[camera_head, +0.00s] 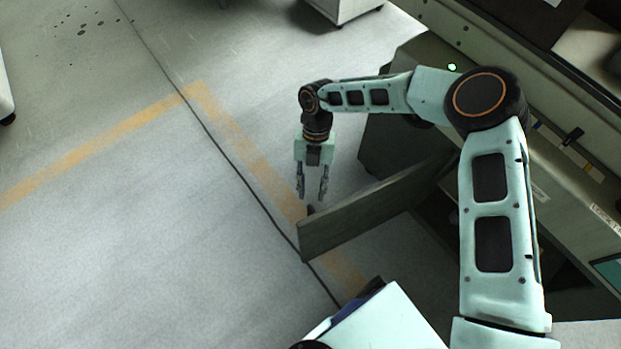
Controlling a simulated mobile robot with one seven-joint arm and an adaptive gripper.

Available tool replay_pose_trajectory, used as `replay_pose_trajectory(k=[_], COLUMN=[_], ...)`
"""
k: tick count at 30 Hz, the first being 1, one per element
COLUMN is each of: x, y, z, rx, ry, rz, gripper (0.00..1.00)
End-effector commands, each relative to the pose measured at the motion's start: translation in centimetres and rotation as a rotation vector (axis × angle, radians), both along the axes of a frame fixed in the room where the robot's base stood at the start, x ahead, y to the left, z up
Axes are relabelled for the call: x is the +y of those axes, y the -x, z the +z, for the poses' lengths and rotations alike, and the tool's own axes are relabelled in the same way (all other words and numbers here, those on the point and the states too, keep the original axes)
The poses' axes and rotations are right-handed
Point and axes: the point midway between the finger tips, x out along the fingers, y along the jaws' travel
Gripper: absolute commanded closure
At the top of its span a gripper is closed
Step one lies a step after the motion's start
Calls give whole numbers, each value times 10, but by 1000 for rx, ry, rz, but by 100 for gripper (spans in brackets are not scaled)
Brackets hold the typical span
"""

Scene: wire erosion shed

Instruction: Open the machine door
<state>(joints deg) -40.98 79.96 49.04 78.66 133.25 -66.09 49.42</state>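The machine door (370,208) is a grey-green flat panel. It stands swung out from the machine (535,165), with its free edge toward the middle of the picture and its other end running behind my arm. A small dark knob or handle (311,209) shows at the top near the door's free edge. My gripper (311,196) points down just above and beside that end of the door. Its two fingers are apart with nothing between them. Whether a fingertip touches the handle I cannot tell. The inner end of the door is partly hidden by my arm.
A yellow floor line (110,137) and a dark floor seam (226,157) cross the concrete. A wheeled cabinet (342,8) stands at the top. The floor to the left is mostly clear.

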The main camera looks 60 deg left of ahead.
Motion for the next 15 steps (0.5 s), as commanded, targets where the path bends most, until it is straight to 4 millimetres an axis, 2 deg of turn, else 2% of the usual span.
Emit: replay_pose_trajectory(k=[3,6,15], x=[6,8,9], y=[-5,-7,-8], z=[17,26,30], rx=[-1,0,0], ry=[-1,0,1], rz=[-2,-1,-1], gripper=[71,71,71])
